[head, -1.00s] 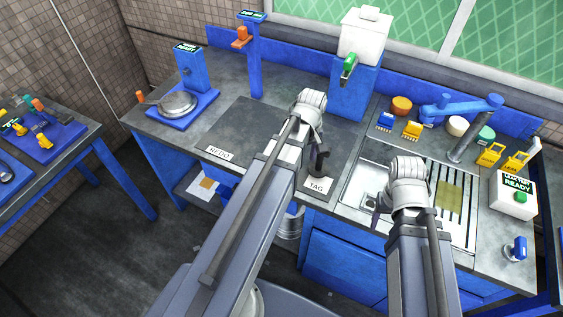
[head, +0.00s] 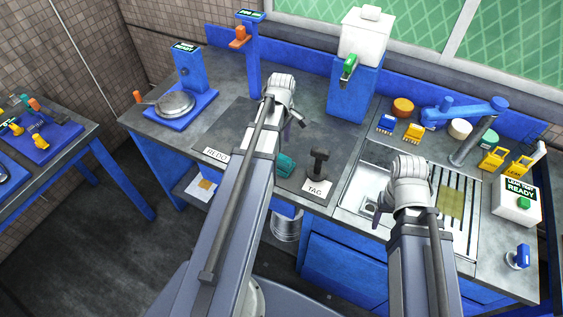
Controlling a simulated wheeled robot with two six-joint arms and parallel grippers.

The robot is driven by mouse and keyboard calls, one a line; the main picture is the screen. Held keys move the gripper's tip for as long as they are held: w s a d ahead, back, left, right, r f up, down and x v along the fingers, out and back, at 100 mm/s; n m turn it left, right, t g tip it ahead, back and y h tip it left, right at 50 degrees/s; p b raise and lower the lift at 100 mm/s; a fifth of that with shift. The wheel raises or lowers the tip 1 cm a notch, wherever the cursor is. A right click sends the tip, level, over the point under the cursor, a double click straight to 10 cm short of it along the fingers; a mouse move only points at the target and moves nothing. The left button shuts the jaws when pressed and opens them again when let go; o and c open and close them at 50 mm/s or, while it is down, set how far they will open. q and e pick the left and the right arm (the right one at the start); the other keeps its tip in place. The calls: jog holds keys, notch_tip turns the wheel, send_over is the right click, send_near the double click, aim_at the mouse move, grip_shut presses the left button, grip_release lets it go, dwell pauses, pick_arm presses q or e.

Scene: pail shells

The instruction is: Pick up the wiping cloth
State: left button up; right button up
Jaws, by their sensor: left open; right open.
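A flat olive-yellow square (head: 452,203), which looks like the wiping cloth, lies on the slatted drainboard right of the sink. My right gripper (head: 380,208) is open and apart from it, to its left over the sink; my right wrist hides part of that gripper. My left gripper (head: 291,124) is open over the dark mat, well left of the square. A small teal item (head: 285,165) lies on the mat just right of my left forearm; I cannot tell what it is.
A black-handled stamp (head: 318,162) stands by the TAG label (head: 317,187). Blue and yellow brushes, a blue swing arm (head: 465,111) and a white LEAK TEST box (head: 515,203) stand around the drainboard. A white tank on a blue stand (head: 352,92) rises behind the mat.

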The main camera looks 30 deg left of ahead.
aim_at(281, 156)
pick_arm(q)
jog(key=shift+s+f+b, duration=0.2)
jog(key=shift+f+b, duration=1.75)
jog(key=shift+f, duration=0.05)
jog(key=shift+s+f+b, duration=0.2)
jog(key=shift+f+b, duration=1.7)
jog(key=shift+f, duration=0.05)
jog(key=shift+r, duration=0.1)
grip_shut()
